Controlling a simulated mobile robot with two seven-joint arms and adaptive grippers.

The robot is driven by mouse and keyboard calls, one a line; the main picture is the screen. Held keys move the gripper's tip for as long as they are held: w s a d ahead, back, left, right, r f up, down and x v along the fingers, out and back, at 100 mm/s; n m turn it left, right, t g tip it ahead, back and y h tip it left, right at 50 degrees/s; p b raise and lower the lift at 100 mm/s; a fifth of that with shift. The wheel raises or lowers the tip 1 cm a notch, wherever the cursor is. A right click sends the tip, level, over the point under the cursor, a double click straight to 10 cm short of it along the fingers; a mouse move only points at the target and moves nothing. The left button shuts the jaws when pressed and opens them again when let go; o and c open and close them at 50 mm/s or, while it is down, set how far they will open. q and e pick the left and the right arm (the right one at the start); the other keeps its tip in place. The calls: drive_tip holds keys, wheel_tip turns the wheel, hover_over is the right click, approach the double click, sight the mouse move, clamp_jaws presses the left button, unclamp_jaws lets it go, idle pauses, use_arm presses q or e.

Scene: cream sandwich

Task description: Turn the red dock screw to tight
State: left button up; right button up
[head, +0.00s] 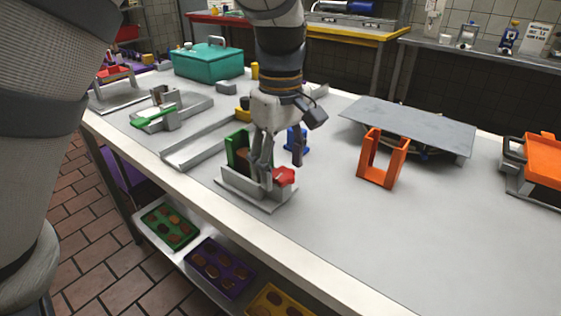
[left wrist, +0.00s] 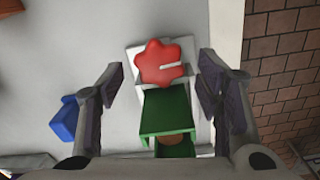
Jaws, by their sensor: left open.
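The red dock screw (head: 284,176) is a star-shaped knob on the right end of a grey dock (head: 232,182) near the table's front edge. In the left wrist view the red screw (left wrist: 162,62) lies ahead, between the lines of the fingers, with a pale mark on its right side. A green holder (head: 237,148) stands in the dock behind the screw; it also shows in the left wrist view (left wrist: 166,112), with something brown in it. My left gripper (head: 280,160) is open above the dock, its fingers on either side of the green holder. My right gripper is not seen.
A blue piece (head: 297,138) stands just behind the dock. An orange frame (head: 382,160) and a raised grey plate (head: 412,124) stand to the right. A teal box (head: 208,60) is at the back left. The table front right is clear.

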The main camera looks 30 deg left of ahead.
sight(281, 172)
use_arm(q)
drive_tip(key=shift+r, duration=0.1)
wheel_tip(281, 172, up, 12)
idle(0.5)
